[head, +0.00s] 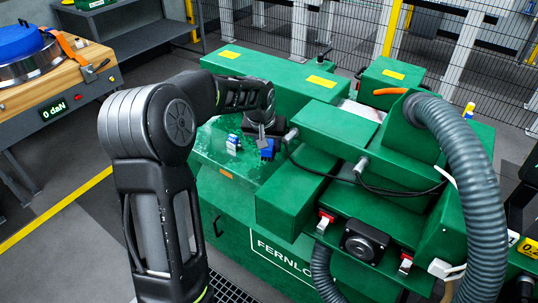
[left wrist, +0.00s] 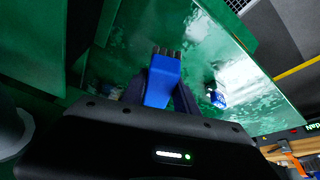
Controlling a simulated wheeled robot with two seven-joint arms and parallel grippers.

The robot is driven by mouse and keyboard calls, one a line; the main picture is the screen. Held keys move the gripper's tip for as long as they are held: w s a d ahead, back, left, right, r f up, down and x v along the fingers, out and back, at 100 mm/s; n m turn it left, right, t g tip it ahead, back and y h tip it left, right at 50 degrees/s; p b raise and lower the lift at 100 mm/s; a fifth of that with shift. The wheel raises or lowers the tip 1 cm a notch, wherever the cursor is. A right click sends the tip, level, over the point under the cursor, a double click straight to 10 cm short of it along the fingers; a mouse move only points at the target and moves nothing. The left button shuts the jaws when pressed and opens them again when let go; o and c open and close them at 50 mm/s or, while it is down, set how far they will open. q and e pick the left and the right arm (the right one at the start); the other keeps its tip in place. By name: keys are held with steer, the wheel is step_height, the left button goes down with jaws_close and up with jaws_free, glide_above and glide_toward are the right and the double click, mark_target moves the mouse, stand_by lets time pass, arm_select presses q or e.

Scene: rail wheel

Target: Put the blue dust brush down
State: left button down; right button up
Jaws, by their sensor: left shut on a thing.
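The blue dust brush (left wrist: 163,82) is held in my left gripper (left wrist: 160,90), with its dark bristles pointing away from the gripper in the left wrist view. In the head view the brush (head: 267,149) shows as a small blue piece below my left gripper (head: 262,134), over the glossy green machine top (head: 222,165). I cannot tell whether the brush touches the surface. My right gripper is not in view.
A small blue and white object (head: 233,143) stands on the green top left of the brush. Green machine housings (head: 335,135) and a thin black cable rise to the right. A thick grey hose (head: 470,150) arches at the far right. A wooden-topped bench (head: 60,75) stands at left.

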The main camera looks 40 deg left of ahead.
mark_target(269, 164)
arm_select(q)
steer(key=shift+f, duration=2.2)
steer(key=shift+f, duration=0.2)
steer(key=c, duration=0.9)
jaws_free()
steer(key=shift+r, duration=0.15)
steer(key=shift+r+p, duration=0.15)
steer(key=shift+p, duration=0.2)
steer(key=b+v, duration=0.1)
steer(key=v, duration=1)
steer(key=shift+s+d+r+b, duration=0.1)
steer(key=shift+s+r+b, duration=0.05)
steer(key=shift+r+b, duration=0.2)
